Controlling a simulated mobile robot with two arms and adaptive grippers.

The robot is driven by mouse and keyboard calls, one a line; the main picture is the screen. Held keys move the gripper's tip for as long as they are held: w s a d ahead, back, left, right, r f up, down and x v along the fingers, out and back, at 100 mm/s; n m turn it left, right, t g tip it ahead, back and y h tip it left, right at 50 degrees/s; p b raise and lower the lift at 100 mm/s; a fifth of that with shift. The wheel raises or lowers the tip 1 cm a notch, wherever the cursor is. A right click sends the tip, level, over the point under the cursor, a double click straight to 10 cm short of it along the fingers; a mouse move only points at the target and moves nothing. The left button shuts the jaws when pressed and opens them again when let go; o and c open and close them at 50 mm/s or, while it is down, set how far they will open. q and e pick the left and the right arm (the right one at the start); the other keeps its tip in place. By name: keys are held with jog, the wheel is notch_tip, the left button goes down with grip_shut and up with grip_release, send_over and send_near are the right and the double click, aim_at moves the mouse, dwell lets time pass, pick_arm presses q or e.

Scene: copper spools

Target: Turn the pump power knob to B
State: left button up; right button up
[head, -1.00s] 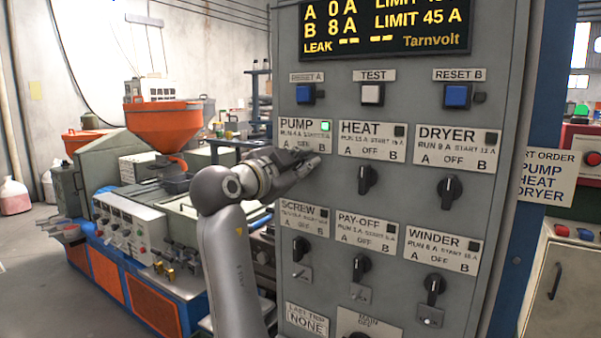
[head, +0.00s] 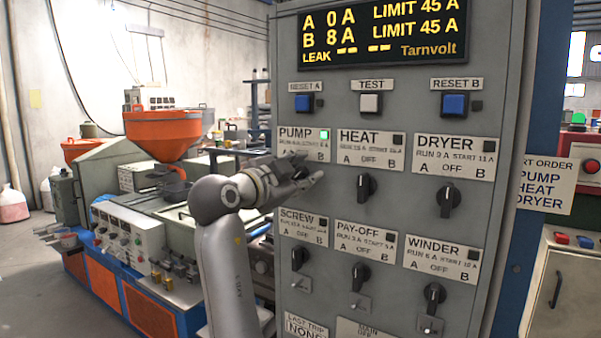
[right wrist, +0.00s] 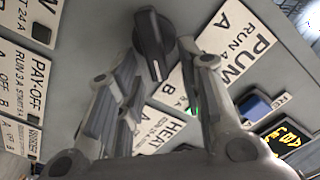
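The pump knob (right wrist: 153,42) is black with a white pointer line. In the right wrist view its pointer is turned toward the B side of the PUMP label (right wrist: 250,55). In the head view my right gripper (head: 310,174) hides the knob below the PUMP label (head: 303,144). The green pump lamp (head: 324,135) is lit. My right gripper (right wrist: 168,62) is open, its fingers spread with the knob showing between and beyond the tips. I cannot tell whether a finger touches it. My left gripper is out of view.
The display (head: 384,33) reads A 0 A and B 8 A, both limits 45 A. The heat knob (head: 366,187) and dryer knob (head: 446,197) are to the right with upright pointers. The screw knob (head: 300,257) is below. Reset and test buttons are above.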

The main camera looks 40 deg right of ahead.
jog(key=v, duration=0.7)
jog(key=shift+a, duration=0.25)
